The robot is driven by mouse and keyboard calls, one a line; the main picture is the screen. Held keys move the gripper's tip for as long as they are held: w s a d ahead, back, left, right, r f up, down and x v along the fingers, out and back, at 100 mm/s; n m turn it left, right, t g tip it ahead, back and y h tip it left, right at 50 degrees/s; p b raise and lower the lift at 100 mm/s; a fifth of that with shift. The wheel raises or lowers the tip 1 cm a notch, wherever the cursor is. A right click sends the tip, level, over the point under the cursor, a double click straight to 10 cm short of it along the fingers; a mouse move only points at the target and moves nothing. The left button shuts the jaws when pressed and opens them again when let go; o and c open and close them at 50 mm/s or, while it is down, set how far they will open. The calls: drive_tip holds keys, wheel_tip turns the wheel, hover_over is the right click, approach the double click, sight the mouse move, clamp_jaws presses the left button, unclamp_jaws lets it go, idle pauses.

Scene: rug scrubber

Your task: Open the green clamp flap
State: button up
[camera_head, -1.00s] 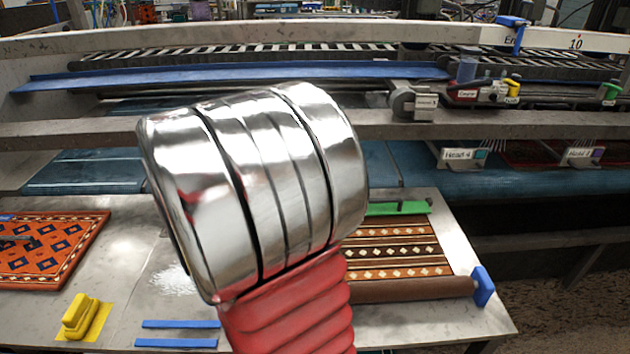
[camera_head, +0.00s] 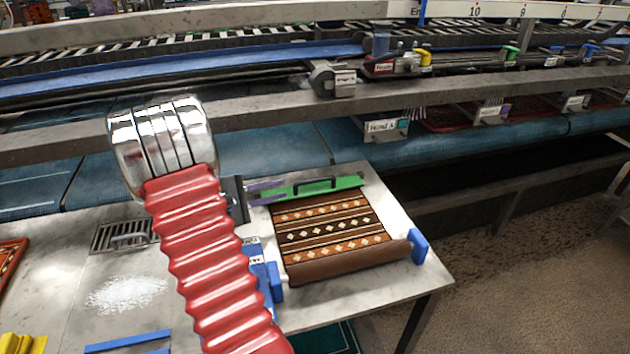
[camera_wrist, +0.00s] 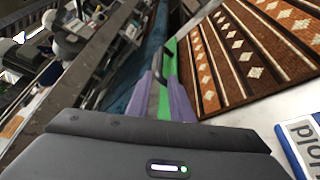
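The green clamp flap (camera_head: 345,184) lies along the back edge of the brown striped rug (camera_head: 335,231), with a dark bar handle (camera_head: 314,186) on it. In the wrist view the green flap (camera_wrist: 171,56) runs ahead of my gripper, with the dark handle (camera_wrist: 159,68) near the fingertips. My gripper (camera_head: 286,191) comes in from the left at the flap's left end, low over the table. In the wrist view my gripper (camera_wrist: 165,84) has its purple fingers apart, with green showing between them. I cannot tell whether they touch the handle.
A blue block (camera_head: 419,247) is at the end of the rug's rolled front edge. A metal table (camera_head: 385,290) bears the rug. A blue sign (camera_wrist: 302,143) is close at right in the wrist view. A grey rail (camera_head: 270,107) crosses behind.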

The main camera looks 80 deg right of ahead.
sight(307, 183)
drive_tip(key=shift+s+d, duration=0.1)
drive_tip(key=shift+s, duration=0.1)
drive_tip(key=shift+s+d+f, duration=0.1)
drive_tip(key=shift+s+d, duration=0.25)
drive_tip(key=shift+d, duration=0.05)
drive_tip(key=x, duration=1.2)
drive_tip(key=shift+s+d+f, duration=0.1)
drive_tip(key=shift+s+d, duration=0.1)
drive_tip(key=shift+d, duration=0.05)
drive_tip(key=shift+c, duration=0.6)
clamp_jaws()
drive_tip(key=shift+d, duration=0.1)
drive_tip(key=shift+w, duration=0.1)
